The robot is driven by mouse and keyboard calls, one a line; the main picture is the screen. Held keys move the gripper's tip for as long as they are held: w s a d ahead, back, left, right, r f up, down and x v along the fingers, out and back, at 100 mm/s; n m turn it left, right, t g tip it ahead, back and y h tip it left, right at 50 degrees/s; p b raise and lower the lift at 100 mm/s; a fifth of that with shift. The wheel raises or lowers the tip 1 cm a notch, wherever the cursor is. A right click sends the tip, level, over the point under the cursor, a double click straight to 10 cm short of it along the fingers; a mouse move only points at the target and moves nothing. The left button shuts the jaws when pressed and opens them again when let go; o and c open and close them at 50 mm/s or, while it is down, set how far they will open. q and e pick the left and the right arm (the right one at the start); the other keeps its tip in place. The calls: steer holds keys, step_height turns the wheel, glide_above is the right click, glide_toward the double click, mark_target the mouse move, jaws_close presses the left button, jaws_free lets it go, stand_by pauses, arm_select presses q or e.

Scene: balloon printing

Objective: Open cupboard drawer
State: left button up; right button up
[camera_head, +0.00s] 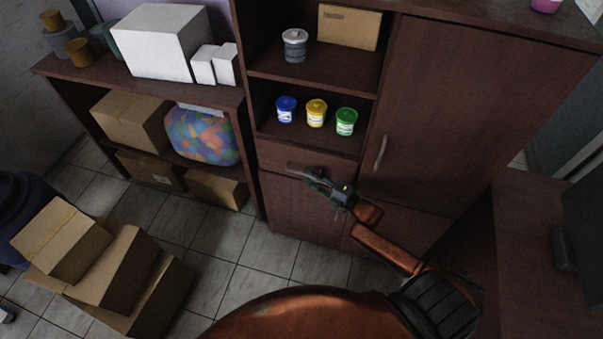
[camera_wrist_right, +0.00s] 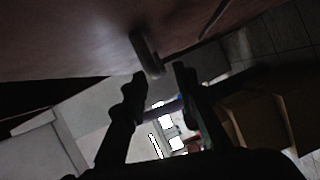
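The dark brown cupboard (camera_head: 440,120) has a small drawer (camera_head: 275,157) below its open shelves, and the drawer front looks closed. In the right wrist view the handle (camera_wrist_right: 146,52) stands out from the brown front just ahead of the gap between my right fingertips (camera_wrist_right: 160,80). The fingers are apart, with nothing between them. I cannot tell whether one touches the handle. My left gripper is not in view.
Blue (camera_head: 286,110), yellow (camera_head: 316,113) and green (camera_head: 346,121) tubs stand on the shelf above the drawer. A tall door with a handle (camera_head: 380,153) is to the right. Cardboard boxes (camera_head: 120,265) are stacked at lower left. The tiled floor (camera_head: 225,240) before the cupboard is clear.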

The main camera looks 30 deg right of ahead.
mark_target(302, 174)
steer(key=x, duration=0.3)
steer(key=shift+w+a, duration=0.1)
steer(key=shift+w, duration=0.35)
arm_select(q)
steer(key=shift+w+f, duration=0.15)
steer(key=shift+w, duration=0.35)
arm_select(e)
jaws_close()
steer(key=shift+s, duration=0.1)
